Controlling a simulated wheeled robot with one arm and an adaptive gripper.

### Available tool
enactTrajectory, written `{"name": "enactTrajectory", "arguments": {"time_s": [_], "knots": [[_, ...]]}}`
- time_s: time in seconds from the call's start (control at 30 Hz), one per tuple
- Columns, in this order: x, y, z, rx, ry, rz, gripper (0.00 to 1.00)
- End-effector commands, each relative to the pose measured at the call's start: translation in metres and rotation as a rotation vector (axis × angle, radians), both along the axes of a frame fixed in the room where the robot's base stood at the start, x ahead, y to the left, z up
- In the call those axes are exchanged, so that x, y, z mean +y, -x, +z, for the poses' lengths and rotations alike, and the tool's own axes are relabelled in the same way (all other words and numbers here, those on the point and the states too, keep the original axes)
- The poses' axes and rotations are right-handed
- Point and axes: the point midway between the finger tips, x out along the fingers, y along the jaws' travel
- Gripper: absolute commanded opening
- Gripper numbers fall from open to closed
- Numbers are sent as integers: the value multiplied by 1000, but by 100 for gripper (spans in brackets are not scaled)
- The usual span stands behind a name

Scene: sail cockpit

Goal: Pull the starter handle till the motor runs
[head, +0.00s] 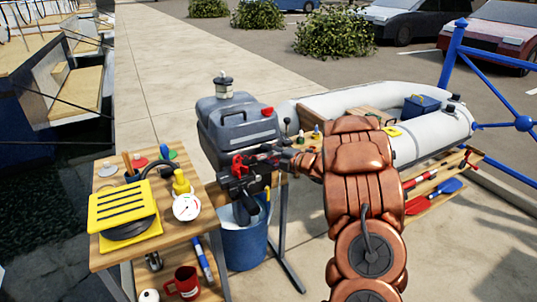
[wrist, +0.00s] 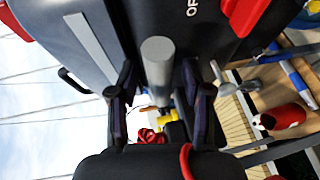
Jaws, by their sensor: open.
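The grey outboard motor (head: 222,128) stands upright on a stand in the head view, with a red part at its upper right. In the wrist view, its dark cowl (wrist: 100,25) fills the top. A light grey cylinder (wrist: 158,65), which may be the starter handle, points towards the wrist camera. My gripper (wrist: 160,92) is open, with one black finger on each side of the cylinder's near end. I cannot tell whether either finger touches it. In the head view, my gripper is against the motor's front and is hard to separate from the dark parts there.
A wooden bench (head: 128,262) on the left holds a yellow case (head: 122,207) and a gauge (head: 186,207). A red mug (head: 184,283) sits lower down. A blue bucket (head: 243,245) stands below the motor. An inflatable boat (head: 430,143) lies behind my arm.

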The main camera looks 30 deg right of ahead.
Motion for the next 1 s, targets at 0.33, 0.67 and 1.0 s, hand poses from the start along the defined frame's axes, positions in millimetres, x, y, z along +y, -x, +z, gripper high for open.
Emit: {"name": "enactTrajectory", "arguments": {"time_s": [0.33,0.67,1.0], "knots": [[0,-2,0,0,0,-1,44],[0,-1,0,0,0,-1,10],[0,-1,-1,1,0,-1,0]]}}
